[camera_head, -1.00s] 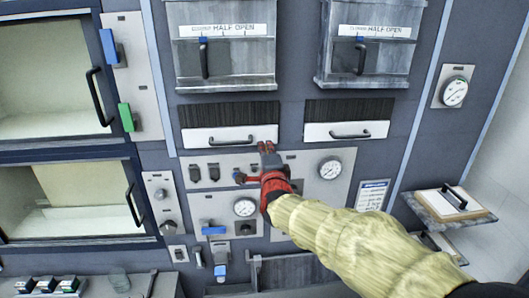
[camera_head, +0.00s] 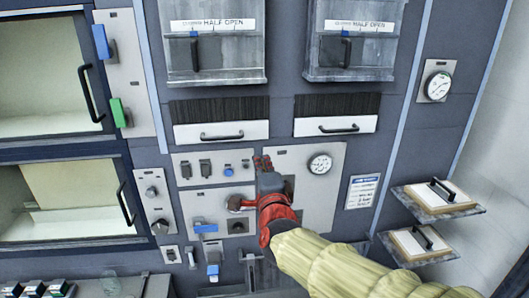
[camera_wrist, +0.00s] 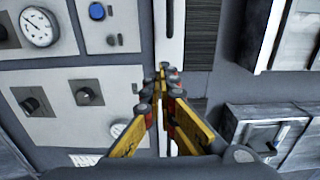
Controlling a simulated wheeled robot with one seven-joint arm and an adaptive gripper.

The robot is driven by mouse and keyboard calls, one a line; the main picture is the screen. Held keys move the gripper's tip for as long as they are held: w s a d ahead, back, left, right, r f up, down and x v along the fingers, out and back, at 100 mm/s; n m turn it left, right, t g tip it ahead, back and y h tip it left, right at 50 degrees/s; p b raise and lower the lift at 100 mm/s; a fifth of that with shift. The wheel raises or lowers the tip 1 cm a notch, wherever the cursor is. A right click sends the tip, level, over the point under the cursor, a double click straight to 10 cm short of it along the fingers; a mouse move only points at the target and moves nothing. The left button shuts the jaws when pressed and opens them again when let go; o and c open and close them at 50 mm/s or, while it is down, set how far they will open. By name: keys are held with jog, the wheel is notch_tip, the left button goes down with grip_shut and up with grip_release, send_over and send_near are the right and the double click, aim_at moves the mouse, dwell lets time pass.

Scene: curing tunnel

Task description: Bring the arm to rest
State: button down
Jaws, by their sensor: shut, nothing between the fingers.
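My gripper (camera_head: 263,162) is red and dark grey, on an arm with a pale yellow sleeve. It is shut and empty, in front of the grey control panel (camera_head: 300,205) at the middle of the head view. It hides part of that panel and most of a lower gauge. In the wrist view, the yellow-and-black fingers (camera_wrist: 162,75) meet at their tips over a pale vertical strip. Whether the tips touch anything behind them cannot be told.
Two half-open hatches (camera_head: 215,72) are above, over drawers with black handles (camera_head: 221,136). A round gauge (camera_head: 320,163) sits right of the gripper. Two small shelves with handled boards (camera_head: 438,198) jut out at the right. Glass-fronted chambers (camera_head: 124,203) stand at the left.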

jog(key=s+a+f+n+g+y, duration=0.1)
jog(key=s+f+n+g, duration=0.35)
jog(key=f, duration=0.35)
jog(key=s+a+f+n+g+y, duration=0.1)
jog(key=s+f+n+g, duration=0.2)
jog(key=s+f+n, duration=0.4)
jog(key=s+d+f+n+g+h+b, duration=0.2)
jog(key=s+d+f+h+b, duration=0.1)
jog(key=s+d+f+b, duration=0.4)
jog(key=s+d+f+n+g+h+b, duration=0.1)
jog(key=s+d+f+g+h+b, duration=0.1)
jog(key=s+d+f+b, duration=0.6)
jog(key=s+d+f, duration=0.1)
jog(key=s+d, duration=0.2)
jog(key=d, duration=0.3)
jog(key=s+d+f+h, duration=0.1)
jog(key=s+d, duration=0.2)
jog(key=d, duration=0.3)
jog(key=shift+s+n+b, duration=0.25)
jog(key=shift+n+b, duration=0.05)
jog(key=shift+n, duration=0.05)
